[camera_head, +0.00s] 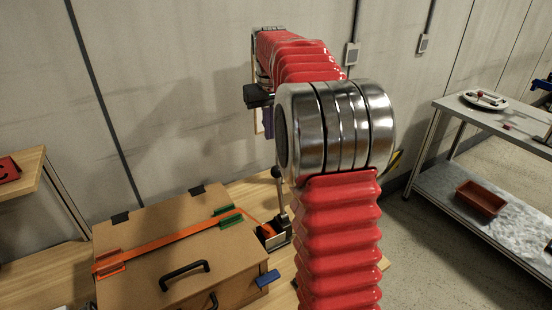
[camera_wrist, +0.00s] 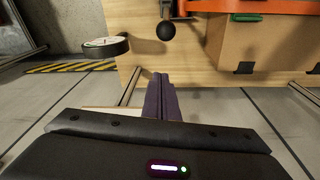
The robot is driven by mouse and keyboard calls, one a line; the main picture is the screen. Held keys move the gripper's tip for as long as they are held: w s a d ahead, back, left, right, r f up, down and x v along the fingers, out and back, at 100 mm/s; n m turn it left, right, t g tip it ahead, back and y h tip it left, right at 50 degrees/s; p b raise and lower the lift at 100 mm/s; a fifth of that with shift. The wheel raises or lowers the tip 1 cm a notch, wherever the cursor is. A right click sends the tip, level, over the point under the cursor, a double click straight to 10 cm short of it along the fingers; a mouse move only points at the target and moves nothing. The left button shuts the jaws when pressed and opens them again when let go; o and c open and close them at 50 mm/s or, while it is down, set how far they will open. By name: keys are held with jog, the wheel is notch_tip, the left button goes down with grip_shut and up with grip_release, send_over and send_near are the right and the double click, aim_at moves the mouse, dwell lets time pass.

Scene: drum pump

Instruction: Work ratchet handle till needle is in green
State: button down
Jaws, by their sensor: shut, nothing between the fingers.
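The ratchet handle stands up from its base, with a black ball knob (camera_head: 276,171) on top. The base (camera_head: 274,235) sits at the right end of an orange strap (camera_head: 170,243) over a cardboard box (camera_head: 150,215). In the wrist view the knob (camera_wrist: 166,30) is just beyond my fingertips. A round gauge (camera_wrist: 104,47) with a dark rim and pale face lies left of it, seen at a slant; its needle and green zone cannot be read. My gripper (camera_wrist: 160,77) is shut and empty, its purple fingers together, apart from the knob. It also shows above the knob in the head view (camera_head: 268,130).
A steel shelf table (camera_head: 460,185) with a red-brown tray (camera_head: 481,198) stands right. Yellow-black floor tape (camera_wrist: 70,66) runs past the bench. My arm hides part of the bench.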

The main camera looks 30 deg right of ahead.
notch_tip(320, 180, down, 10)
jog(key=w, duration=0.1)
jog(key=s, duration=0.1)
jog(key=s+r, duration=0.1)
jog(key=s, duration=0.1)
jog(key=shift+s+a, duration=0.2)
jog(key=shift+s, duration=0.05)
dwell(0.6)
